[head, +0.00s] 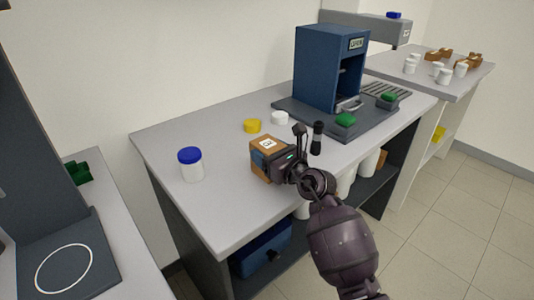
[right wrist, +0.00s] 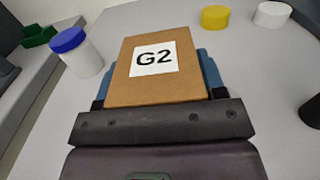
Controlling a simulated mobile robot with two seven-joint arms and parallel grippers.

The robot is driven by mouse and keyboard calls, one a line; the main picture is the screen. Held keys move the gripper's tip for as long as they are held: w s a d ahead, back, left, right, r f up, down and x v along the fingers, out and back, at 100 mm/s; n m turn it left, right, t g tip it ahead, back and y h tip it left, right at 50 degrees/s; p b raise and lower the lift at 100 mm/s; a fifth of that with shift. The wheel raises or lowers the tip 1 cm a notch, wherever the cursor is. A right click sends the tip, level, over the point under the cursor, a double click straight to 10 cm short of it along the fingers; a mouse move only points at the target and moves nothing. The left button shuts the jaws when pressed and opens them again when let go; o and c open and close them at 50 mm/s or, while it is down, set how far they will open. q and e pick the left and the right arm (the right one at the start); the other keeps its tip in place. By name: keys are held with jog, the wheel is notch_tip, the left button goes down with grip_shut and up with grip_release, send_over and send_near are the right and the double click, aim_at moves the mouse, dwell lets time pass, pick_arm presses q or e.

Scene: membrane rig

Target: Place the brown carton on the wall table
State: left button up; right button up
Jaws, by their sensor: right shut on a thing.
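The brown carton (head: 262,146) bears a white label. In the right wrist view the carton (right wrist: 190,88) fills the space between the blue finger pads, and its label reads G2. My right gripper (head: 271,160) is shut on it at the front edge of the grey-topped table (head: 222,215). The carton is over or on this tabletop; I cannot tell whether its base touches. Which table is the wall table is not marked; this one stands along the wall. My left gripper is not in view.
A blue-lidded white jar (head: 191,165) stands left of the carton. A yellow lid (head: 252,126) and a white lid (head: 280,118) lie behind it, and a black cylinder (head: 317,138) stands to its right. A blue machine (head: 327,70) stands farther back. The front left tabletop is clear.

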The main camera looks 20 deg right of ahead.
jog(key=shift+r, duration=0.15)
jog(key=o, duration=1)
jog(key=shift+c, duration=0.2)
jog(key=shift+s, duration=0.1)
jog(key=p+v, duration=0.1)
jog(key=v, duration=0.9)
jog(key=shift+s+d, duration=0.1)
jog(key=shift+s, duration=0.05)
jog(key=shift+v, duration=0.8)
